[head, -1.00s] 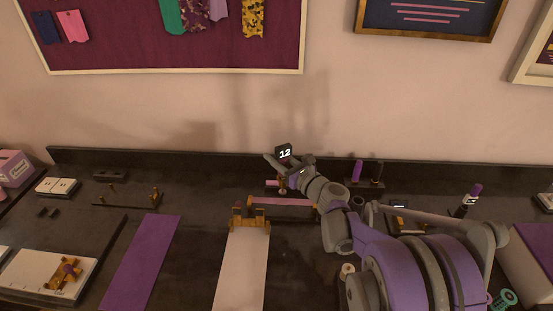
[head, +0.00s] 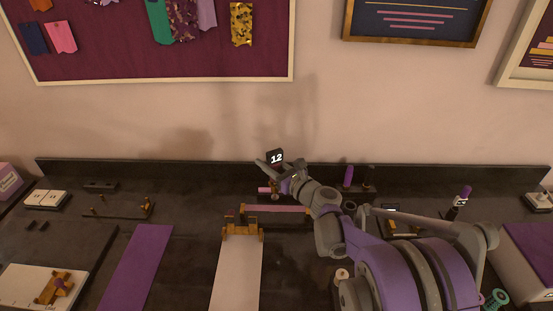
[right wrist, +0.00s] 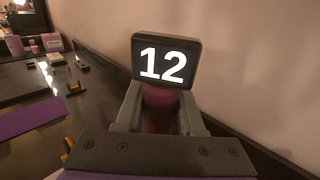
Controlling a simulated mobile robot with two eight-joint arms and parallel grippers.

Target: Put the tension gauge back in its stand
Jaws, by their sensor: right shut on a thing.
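The tension gauge (head: 276,158), with a black display reading 12 in white, is in my right gripper (head: 278,171) near the back of the bench. In the right wrist view the gauge (right wrist: 165,62) sits at the fingertips, its display upright and facing the camera. A dark pink body shows between the two fingers of the right gripper (right wrist: 160,108), which is shut on it. I cannot tell which dark base on the bench is its stand. My left gripper is not in view.
A purple upright piece (head: 348,176) stands at the back, right of the gripper. A purple-topped tool (head: 463,196) stands farther right. Below the gripper are a pink strip (head: 275,209) and a brass clamp (head: 242,232) on a pale strip. The back ledge (head: 150,172) runs behind.

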